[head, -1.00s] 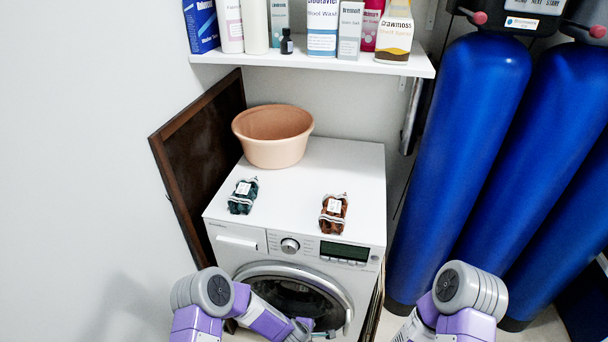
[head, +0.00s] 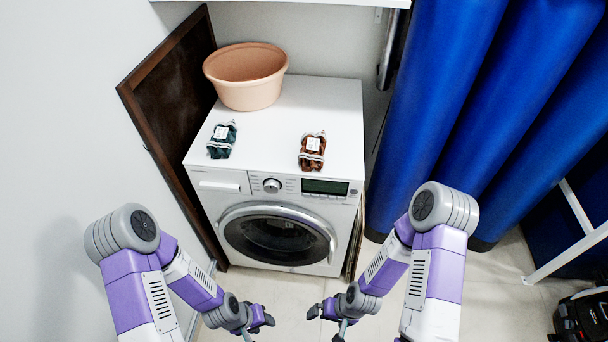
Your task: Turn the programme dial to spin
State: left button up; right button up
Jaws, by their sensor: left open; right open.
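The programme dial (head: 272,185) is a round silver knob on the front panel of the white washing machine (head: 330,110), between the detergent drawer and the dark display. Its pointer mark is too small to read. My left gripper (head: 262,318) is low in front of the machine, open and empty, well below the dial. My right gripper (head: 325,312) is beside it to the right, also open and empty. Neither touches the machine. The round door (head: 278,240) looks closed.
On the machine top are a terracotta tub (head: 245,80), a dark green netted pack (head: 222,140) and a red-brown one (head: 312,152). A brown framed board (head: 175,110) leans at the left. The floor in front is clear.

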aim_at(271, 186)
jog(key=z, duration=1.55)
jog(key=k, duration=1.1)
jog(key=u, duration=1.1)
jog(key=i, duration=1)
jog(key=u, duration=0.05)
